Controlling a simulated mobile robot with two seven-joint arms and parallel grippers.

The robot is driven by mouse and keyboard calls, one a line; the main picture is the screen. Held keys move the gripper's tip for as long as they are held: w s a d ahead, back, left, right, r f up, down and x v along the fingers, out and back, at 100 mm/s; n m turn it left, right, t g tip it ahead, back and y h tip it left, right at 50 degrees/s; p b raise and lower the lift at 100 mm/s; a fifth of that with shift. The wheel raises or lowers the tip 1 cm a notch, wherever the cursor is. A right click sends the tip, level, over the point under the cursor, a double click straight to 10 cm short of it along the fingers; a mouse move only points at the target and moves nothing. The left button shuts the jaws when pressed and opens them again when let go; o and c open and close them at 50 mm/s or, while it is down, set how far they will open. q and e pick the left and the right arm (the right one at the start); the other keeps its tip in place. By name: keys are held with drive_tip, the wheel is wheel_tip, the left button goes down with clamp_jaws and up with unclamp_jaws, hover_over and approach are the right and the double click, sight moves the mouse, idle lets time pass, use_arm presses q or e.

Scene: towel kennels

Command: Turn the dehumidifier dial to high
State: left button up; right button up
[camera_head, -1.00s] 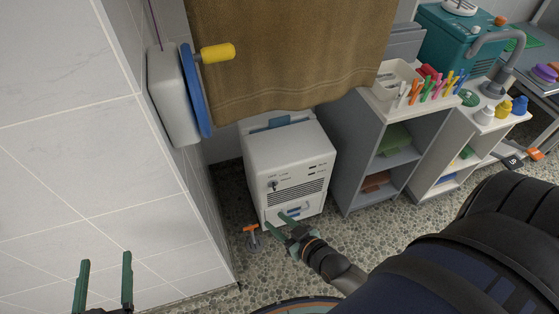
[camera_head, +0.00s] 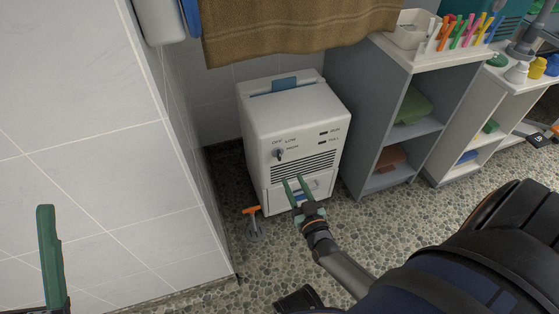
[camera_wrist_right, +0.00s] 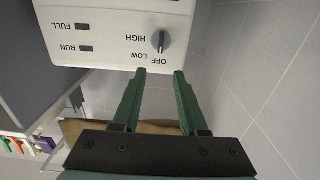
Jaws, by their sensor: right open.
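The white dehumidifier (camera_head: 257,112) stands on the pebbled floor beside the tiled wall. Its dark dial (camera_head: 279,154) is at the left of the front panel, with OFF, LOW and HIGH printed around it. My right gripper (camera_head: 293,181) is open and empty in front of the lower front. In the wrist view its fingertips (camera_wrist_right: 160,73) are apart, short of the dial. One finger of my left gripper (camera_head: 50,255) shows at the left edge.
A brown towel (camera_head: 300,35) hangs above and behind the dehumidifier. Grey shelves (camera_head: 368,110) stand close on its right. An orange-handled tool (camera_head: 252,211) is on the floor at its front left. The tiled wall (camera_head: 100,150) bounds the left side.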

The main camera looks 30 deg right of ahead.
sight(280, 154)
drive_tip(key=b+x, duration=0.3)
drive_tip(key=x, duration=0.7)
drive_tip(key=shift+w+b, duration=0.35)
clamp_jaws()
